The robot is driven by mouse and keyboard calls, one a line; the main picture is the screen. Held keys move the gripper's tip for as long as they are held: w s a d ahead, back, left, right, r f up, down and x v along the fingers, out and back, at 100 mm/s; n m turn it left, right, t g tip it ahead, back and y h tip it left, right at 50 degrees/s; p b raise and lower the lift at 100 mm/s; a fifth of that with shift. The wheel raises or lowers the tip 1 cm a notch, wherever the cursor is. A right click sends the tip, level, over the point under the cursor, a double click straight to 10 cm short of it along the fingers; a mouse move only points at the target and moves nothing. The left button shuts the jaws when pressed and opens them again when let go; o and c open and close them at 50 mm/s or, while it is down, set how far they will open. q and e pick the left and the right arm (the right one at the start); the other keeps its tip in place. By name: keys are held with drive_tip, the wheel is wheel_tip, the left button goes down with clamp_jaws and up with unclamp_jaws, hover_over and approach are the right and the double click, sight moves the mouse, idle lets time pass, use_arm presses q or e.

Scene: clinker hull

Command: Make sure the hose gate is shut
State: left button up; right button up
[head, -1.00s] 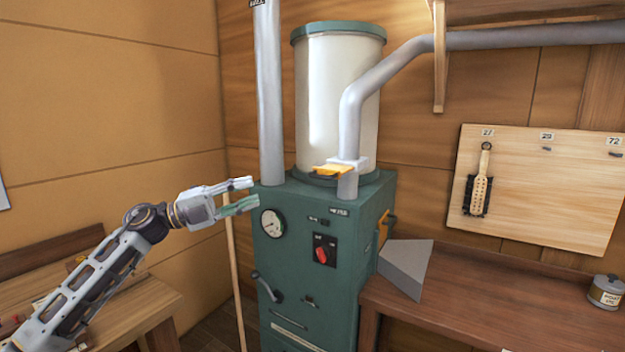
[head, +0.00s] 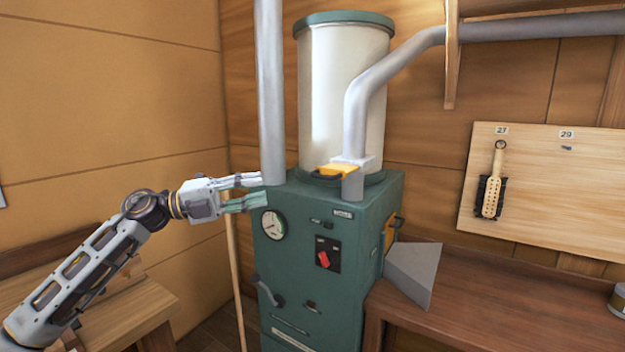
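The hose gate is an orange-yellow plate (head: 338,171) with a dark front edge. It sits at a pale collar low on the bent grey hose pipe (head: 360,115), just above the green machine (head: 295,270). The plate juts out from the collar to the left and front. My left gripper (head: 262,190) is open and empty, with its two fingers apart. It is left of the gate, near the machine's upper left corner and the foot of the straight grey pipe (head: 270,100). I cannot tell whether the fingers touch the machine. My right gripper is not in view.
The machine's front carries a round gauge (head: 273,225), a red switch (head: 323,257) and a dark lever (head: 268,290). A grey hopper (head: 413,272) juts out at its right, above a wooden bench (head: 480,305). A brush (head: 491,185) hangs on a board.

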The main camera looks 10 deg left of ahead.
sight(317, 177)
use_arm(q)
drive_tip(key=p+x, duration=0.2)
drive_tip(key=x, duration=0.7)
drive_tip(key=shift+w+d+r, duration=0.15)
drive_tip(key=shift+d, duration=0.2)
drive_tip(key=p+x, duration=0.1)
drive_tip(key=x, duration=0.1)
drive_tip(key=shift+w+d, duration=0.1)
drive_tip(key=shift+d, duration=0.25)
drive_tip(key=shift+w+d, duration=0.25)
drive_tip(key=shift+d, duration=0.2)
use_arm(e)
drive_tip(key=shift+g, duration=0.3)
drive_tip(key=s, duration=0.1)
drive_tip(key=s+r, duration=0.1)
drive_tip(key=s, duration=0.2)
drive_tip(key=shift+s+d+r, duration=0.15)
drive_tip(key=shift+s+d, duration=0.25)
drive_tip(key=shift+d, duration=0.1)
use_arm(q)
clamp_jaws()
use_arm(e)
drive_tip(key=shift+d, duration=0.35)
